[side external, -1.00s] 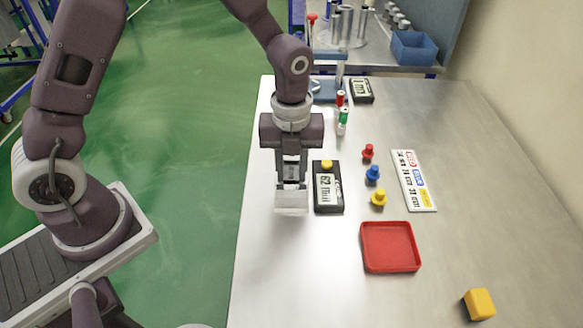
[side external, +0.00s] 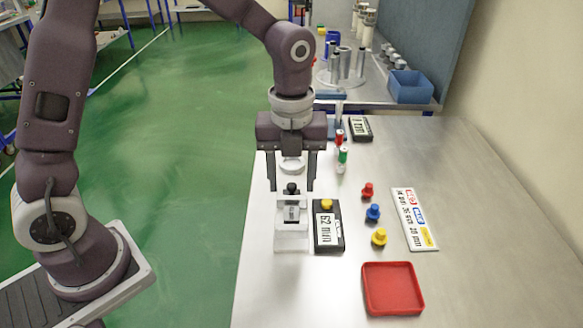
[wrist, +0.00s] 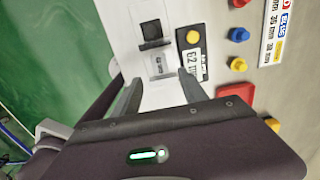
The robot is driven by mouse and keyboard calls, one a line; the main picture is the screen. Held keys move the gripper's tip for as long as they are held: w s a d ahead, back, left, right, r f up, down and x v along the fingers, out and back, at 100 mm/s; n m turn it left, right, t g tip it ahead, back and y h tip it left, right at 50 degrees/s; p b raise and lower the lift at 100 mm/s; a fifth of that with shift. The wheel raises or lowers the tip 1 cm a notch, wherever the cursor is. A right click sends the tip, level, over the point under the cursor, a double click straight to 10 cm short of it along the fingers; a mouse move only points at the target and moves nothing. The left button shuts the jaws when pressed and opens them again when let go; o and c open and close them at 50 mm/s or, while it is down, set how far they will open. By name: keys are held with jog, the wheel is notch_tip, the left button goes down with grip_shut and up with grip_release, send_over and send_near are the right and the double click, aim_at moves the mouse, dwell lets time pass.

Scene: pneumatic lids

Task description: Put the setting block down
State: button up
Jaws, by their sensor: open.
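The setting block (side external: 291,238) is a clear, pale block with a black knob on top. It stands upright on the steel table, just left of the black display box reading 62 mm (side external: 328,232). In the wrist view the block (wrist: 160,66) shows between and beyond the fingertips. My gripper (side external: 291,187) is above the block with its jaws spread wide and empty. Its fingertips are at about the height of the knob, one on each side and apart from it. The gripper also shows in the wrist view (wrist: 161,78).
Right of the display box stand red (side external: 367,190), blue (side external: 373,212) and yellow (side external: 379,236) knobbed pieces, then a white label card (side external: 413,220). A red tray (side external: 392,290) lies in front. Small red and green cylinders (side external: 342,155) stand behind. The table's left edge is close to the block.

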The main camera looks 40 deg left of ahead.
jog(key=s+a+r+n+t, duration=0.2)
jog(key=s+a+r+n, duration=0.2)
jog(key=s+r+n, duration=0.55)
jog(key=s+a+r+n+t, duration=0.1)
jog(key=s+n, duration=0.4)
jog(key=n, duration=0.3)
jog(key=s+a+r+n+t, duration=0.1)
jog(key=s+r+n+t, duration=0.1)
jog(key=s+n, duration=0.3)
jog(key=n, duration=0.4)
jog(key=shift+a+t, duration=0.3)
jog(key=shift+a, duration=0.05)
